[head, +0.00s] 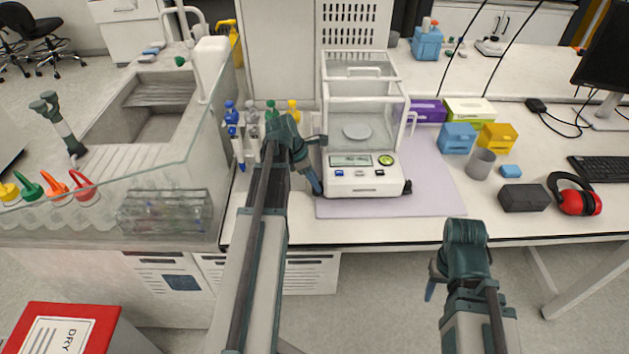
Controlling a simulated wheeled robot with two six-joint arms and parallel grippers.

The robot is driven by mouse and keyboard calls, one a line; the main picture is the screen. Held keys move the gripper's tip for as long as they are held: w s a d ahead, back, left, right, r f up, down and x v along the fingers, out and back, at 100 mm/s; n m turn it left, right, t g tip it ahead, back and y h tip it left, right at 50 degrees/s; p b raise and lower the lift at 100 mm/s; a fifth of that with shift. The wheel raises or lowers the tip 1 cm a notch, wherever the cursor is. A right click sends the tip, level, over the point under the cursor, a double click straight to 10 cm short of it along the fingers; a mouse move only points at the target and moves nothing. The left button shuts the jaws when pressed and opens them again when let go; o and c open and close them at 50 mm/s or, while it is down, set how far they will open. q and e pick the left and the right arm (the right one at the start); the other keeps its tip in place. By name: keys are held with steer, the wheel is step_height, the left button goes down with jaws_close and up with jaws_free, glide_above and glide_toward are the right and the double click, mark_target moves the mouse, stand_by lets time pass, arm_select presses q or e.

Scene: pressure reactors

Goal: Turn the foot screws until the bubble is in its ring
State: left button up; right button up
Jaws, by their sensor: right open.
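The white laboratory balance (363,181) stands on the bench with a glass draft shield and a round pan (356,132). Its round bubble level (386,159) is yellow-green, on the front panel right of the display; the bubble's place in the ring is too small to tell. A dark foot screw (407,187) shows at the front right corner. My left gripper (317,188) points down at the balance's front left corner and hides any foot screw there; its jaw opening and contact are unclear. My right gripper (431,291) is open and empty, in front of the bench edge, apart from the balance.
The balance stands on a lilac mat (440,195). Several bottles (270,110) stand close left of it, by the sink (150,110). Blue (458,138) and yellow (497,136) boxes, a grey cup (481,164), a dark box (524,198) and red ear defenders (577,199) are at right.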

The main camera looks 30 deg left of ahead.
arm_select(q)
jaws_close()
steer(key=shift+m+h, duration=0.3)
steer(key=shift+m, duration=0.5)
steer(key=shift+o, duration=2.4)
jaws_free()
steer(key=p+v, duration=1.2)
steer(key=v, duration=0.2)
steer(key=shift+w+p, duration=0.3)
steer(key=shift+p, duration=0.1)
